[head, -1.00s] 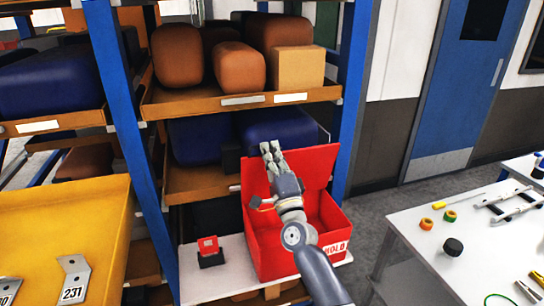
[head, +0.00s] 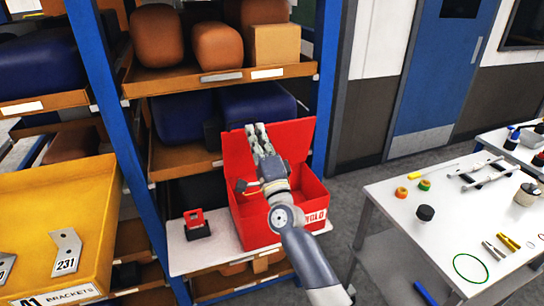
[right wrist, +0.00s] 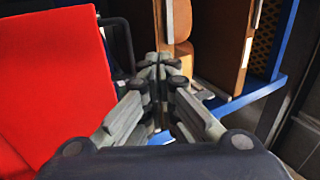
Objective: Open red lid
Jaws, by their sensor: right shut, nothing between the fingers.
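The red box (head: 262,232) stands on a white shelf board with its red lid (head: 295,140) raised, leaning up at the back. The lid also fills the left side of the right wrist view (right wrist: 55,80). My right gripper (head: 257,128) is in front of the lid in the head view, its arm crossing over the open box and hiding part of the inside. Its fingers (right wrist: 165,62) are shut and empty, pointing past the lid toward the shelves. My left gripper is not in view.
A small red-and-black item (head: 195,222) stands left of the box. Shelves hold brown and blue rounded bundles and a cardboard box (head: 275,45). A yellow bin (head: 60,190) with metal brackets is at left. A white table (head: 400,225) with small tools is at right.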

